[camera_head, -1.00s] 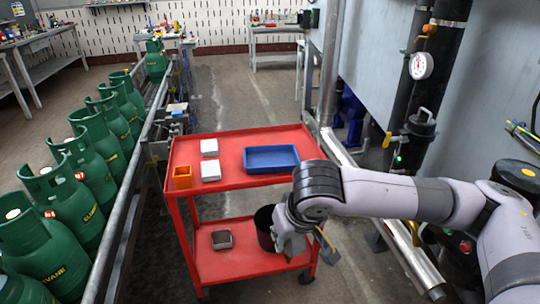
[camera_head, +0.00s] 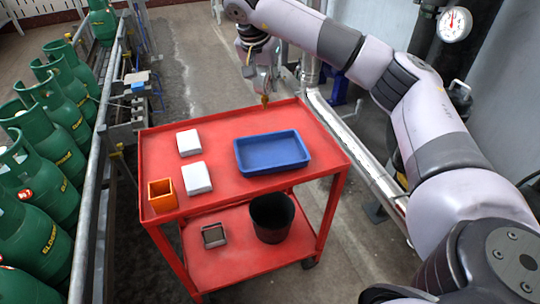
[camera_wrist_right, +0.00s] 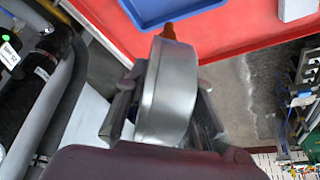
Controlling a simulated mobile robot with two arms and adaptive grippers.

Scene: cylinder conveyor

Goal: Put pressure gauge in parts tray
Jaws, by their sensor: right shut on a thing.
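The pressure gauge (camera_wrist_right: 168,92), a round silver case with a brass stem, is between the fingers of my right gripper (camera_wrist_right: 166,85) in the right wrist view. In the head view, my right gripper (camera_head: 263,72) hangs at the cart's far edge, with the brass stem (camera_head: 265,100) pointing down. The gauge's dial face is hidden. The blue parts tray (camera_head: 272,172) lies on the cart's top shelf, nearer than the gripper and apart from the gauge. The tray's edge (camera_wrist_right: 172,20) also shows in the wrist view. My left gripper is out of view.
The red cart (camera_head: 232,200) also carries two white boxes (camera_head: 189,142) and an orange bin (camera_head: 162,196) on top. A black bucket (camera_head: 271,217) stands on its lower shelf. Another dial gauge (camera_head: 455,24) is near the right wall. Green cylinders (camera_head: 35,190) line the left.

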